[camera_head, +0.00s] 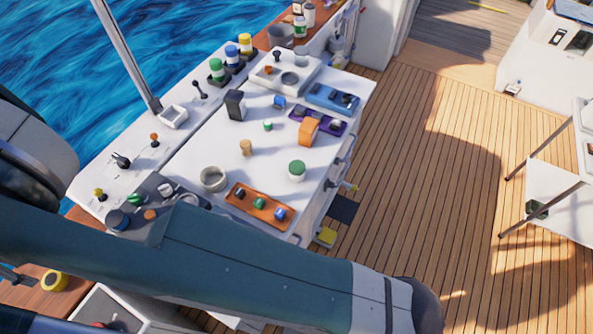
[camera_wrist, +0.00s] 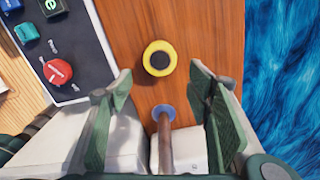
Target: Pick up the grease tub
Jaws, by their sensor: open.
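No readable label marks the grease tub. A small white tub with a green lid (camera_head: 297,170) stands upright on the white hatch top (camera_head: 205,150), near its right side. A low round yellow thing with a dark centre (camera_head: 54,281) sits on the wooden ledge at the lower left; I cannot tell if it is a tub or a tape roll. It also shows in the wrist view (camera_wrist: 159,58), just beyond my gripper (camera_wrist: 160,82). My gripper is open, with its green fingers apart and nothing clasped. The white tub is not in the wrist view.
A brown rod with a blue end (camera_wrist: 166,130) shows between the fingers. A dark panel with a red knob (camera_wrist: 58,72) is left, water right. The hatch top holds an orange tray (camera_head: 232,193), a grey ring (camera_head: 213,179) and an orange block (camera_head: 308,132). The deck is mostly clear.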

